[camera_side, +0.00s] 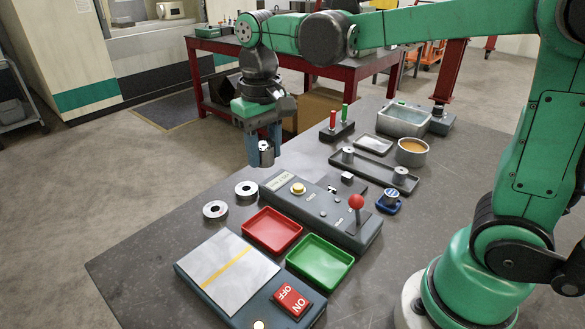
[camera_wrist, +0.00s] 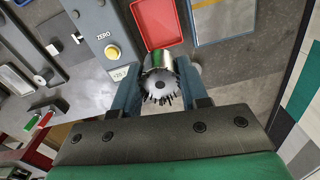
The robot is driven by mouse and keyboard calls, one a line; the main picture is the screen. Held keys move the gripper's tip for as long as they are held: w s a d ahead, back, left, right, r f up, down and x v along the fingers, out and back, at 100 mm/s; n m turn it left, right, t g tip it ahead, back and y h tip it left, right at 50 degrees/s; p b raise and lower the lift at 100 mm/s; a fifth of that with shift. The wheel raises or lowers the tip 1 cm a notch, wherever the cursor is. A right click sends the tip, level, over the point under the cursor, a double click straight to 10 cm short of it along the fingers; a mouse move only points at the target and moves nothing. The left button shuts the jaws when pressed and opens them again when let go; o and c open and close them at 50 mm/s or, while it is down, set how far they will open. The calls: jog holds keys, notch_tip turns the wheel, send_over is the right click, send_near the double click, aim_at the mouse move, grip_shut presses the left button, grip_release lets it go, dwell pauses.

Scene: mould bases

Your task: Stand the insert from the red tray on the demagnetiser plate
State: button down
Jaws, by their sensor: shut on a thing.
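My gripper (camera_side: 264,143) is shut on a short metallic cylindrical insert (camera_side: 266,157), held in the air above the back left part of the bench. In the wrist view the insert (camera_wrist: 160,82) sits between the two blue fingers, a toothed round end facing the camera. The red tray (camera_side: 271,231) is empty and lies below and in front of my gripper; it also shows in the wrist view (camera_wrist: 157,22). The demagnetiser plate (camera_side: 228,268), grey with a yellow stripe, has a bare top and lies at the front left, beyond the red tray from my gripper.
Two metal rings (camera_side: 215,210) (camera_side: 246,189) lie on the bench left of a control box (camera_side: 325,210) with a red-knobbed lever. A green tray (camera_side: 320,260) is beside the red one. A red OFF/ON switch (camera_side: 293,300) is at the plate's near end. Pans and parts fill the back.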

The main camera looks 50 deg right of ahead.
notch_tip(320, 180, up, 4)
jog(key=shift+f, duration=0.15)
jog(key=shift+w+a, duration=0.1)
jog(key=shift+a, duration=0.1)
jog(key=w+a+f+n, duration=0.2)
jog(key=a+f, duration=0.3)
jog(key=a, duration=0.1)
jog(key=n, duration=0.2)
send_over(216, 256)
notch_tip(216, 256, down, 6)
jog(key=shift+r, duration=0.15)
jog(key=shift+f, duration=3)
jog(key=shift+c, duration=1.8)
grip_release()
